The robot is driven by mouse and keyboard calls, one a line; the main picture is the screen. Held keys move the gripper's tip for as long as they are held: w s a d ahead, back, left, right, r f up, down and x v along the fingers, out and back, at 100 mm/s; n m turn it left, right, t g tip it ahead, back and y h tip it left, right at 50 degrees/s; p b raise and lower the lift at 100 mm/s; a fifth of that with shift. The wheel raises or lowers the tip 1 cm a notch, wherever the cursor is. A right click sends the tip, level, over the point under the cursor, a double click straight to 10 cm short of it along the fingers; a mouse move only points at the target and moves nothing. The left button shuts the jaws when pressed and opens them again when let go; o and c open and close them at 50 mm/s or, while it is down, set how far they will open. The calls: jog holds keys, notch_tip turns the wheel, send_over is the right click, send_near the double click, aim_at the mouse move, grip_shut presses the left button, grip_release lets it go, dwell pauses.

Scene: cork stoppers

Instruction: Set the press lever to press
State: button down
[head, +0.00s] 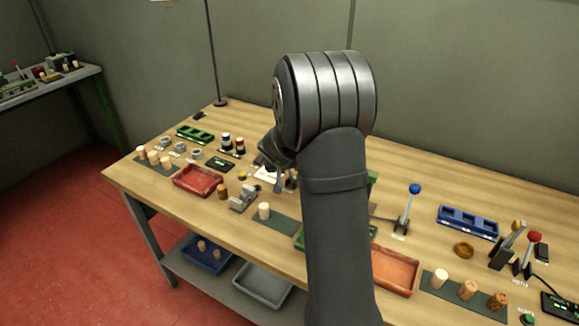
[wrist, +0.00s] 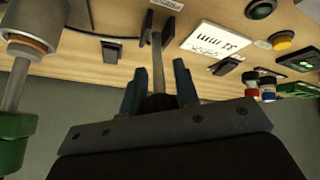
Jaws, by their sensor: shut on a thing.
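A lever with a thin grey shaft (wrist: 158,68) stands in a dark bracket on the table in the wrist view. My gripper (wrist: 158,92) has its two blue-grey fingers on either side of the lever's dark end and is shut on it. A small label (wrist: 168,4) lies beyond the lever's base; I cannot read it. In the head view my gripper (head: 274,178) is low over the middle of the table, partly hidden behind my arm, and the lever cannot be made out there. I cannot tell which setting the lever is at.
A green and metal fixture (wrist: 14,130) stands close on the left in the wrist view. A white sign (wrist: 222,40) and a yellow button (wrist: 280,42) are right of the lever. A red tray (head: 198,181) and a blue-knobbed lever (head: 412,200) flank my arm.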

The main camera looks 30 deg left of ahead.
jog(key=shift+s+d+f+t, duration=0.2)
jog(key=shift+s+f+t, duration=0.4)
jog(key=shift+t, duration=0.4)
jog(key=shift+s+a+t, duration=0.1)
jog(key=shift+s+t, duration=0.2)
jog(key=c, duration=1.1)
grip_release()
jog(key=shift+c, duration=0.2)
jog(key=shift+r, duration=0.1)
jog(key=shift+a+r, duration=0.1)
jog(key=shift+r, duration=0.05)
jog(key=shift+s+r, duration=0.2)
jog(key=shift+s, duration=0.05)
jog(key=v, duration=1.6)
jog(key=shift+s, duration=0.3)
jog(key=shift+w, duration=0.1)
jog(key=x, duration=1.7)
jog(key=shift+w+r, duration=0.1)
jog(key=shift+w, duration=0.1)
